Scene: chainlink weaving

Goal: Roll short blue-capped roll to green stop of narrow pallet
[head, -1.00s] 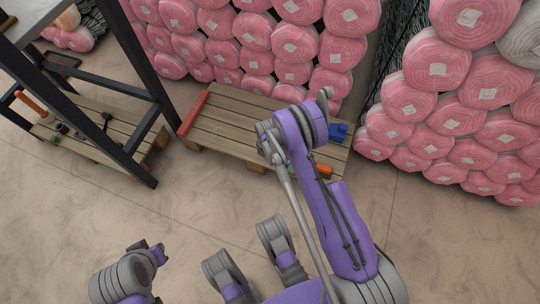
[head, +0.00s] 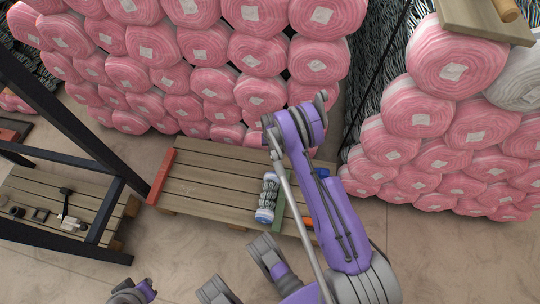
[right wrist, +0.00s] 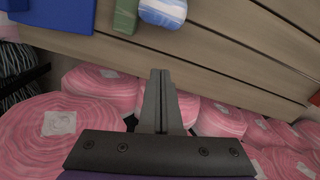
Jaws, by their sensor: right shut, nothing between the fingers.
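The short roll (head: 268,190) with blue-and-white caps lies on the wooden pallet (head: 210,180) in the head view. It lies just left of the green stop (head: 281,212); whether they touch I cannot tell. In the right wrist view, one blue-and-white cap (right wrist: 163,11) shows at the top edge beside the green stop (right wrist: 125,15), with the pallet's planks (right wrist: 230,55) around. My right gripper (right wrist: 160,75) is shut and empty, apart from the roll and stop. In the head view its fingers are hidden by my right arm. My left gripper is not clearly in view.
A red bar (head: 160,177) edges the pallet's left end. A blue block (right wrist: 50,15) and an orange piece (head: 309,223) lie right of the green stop. Pink rolls (head: 200,85) are stacked behind and right. A black frame (head: 85,125) stands left. Floor in front is open.

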